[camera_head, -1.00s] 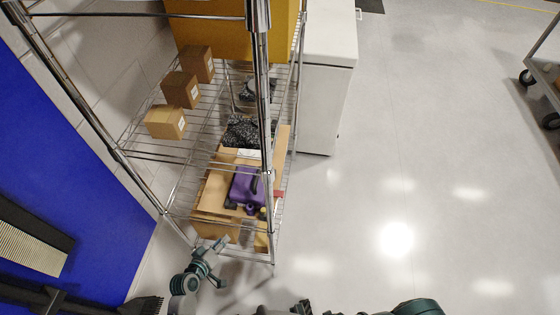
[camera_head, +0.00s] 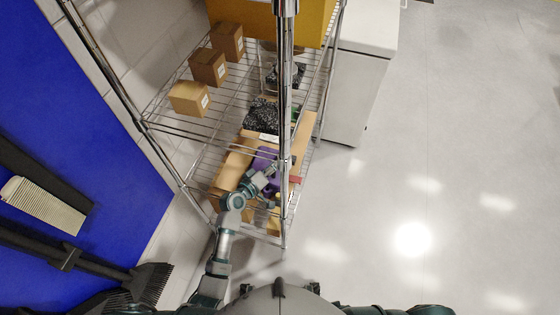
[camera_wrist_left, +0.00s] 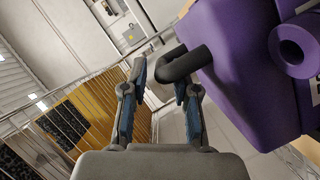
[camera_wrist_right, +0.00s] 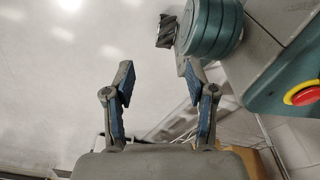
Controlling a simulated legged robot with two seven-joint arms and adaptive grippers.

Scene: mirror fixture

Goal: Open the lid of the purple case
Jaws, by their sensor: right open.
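The purple case (camera_head: 265,154) lies on a cardboard box on the lower shelf, partly hidden by my left arm and a shelf post. In the left wrist view the case (camera_wrist_left: 243,75) fills the upper right, tilted in the picture, with its black handle (camera_wrist_left: 187,63) sticking out to the left. My left gripper (camera_head: 270,175) is at the case. In its wrist view the left gripper (camera_wrist_left: 160,78) is open, with the handle's bend at the tips, by the right finger; contact is unclear. The lid seam is not visible. My right gripper (camera_wrist_right: 157,75) is open and empty.
The wire rack's chrome post (camera_head: 285,110) stands right beside my left arm. Brown boxes (camera_head: 208,68) sit on the shelf, and a black speckled item (camera_head: 262,114) lies behind the case. A white cabinet (camera_head: 362,85) stands behind the rack. The floor to the right is clear.

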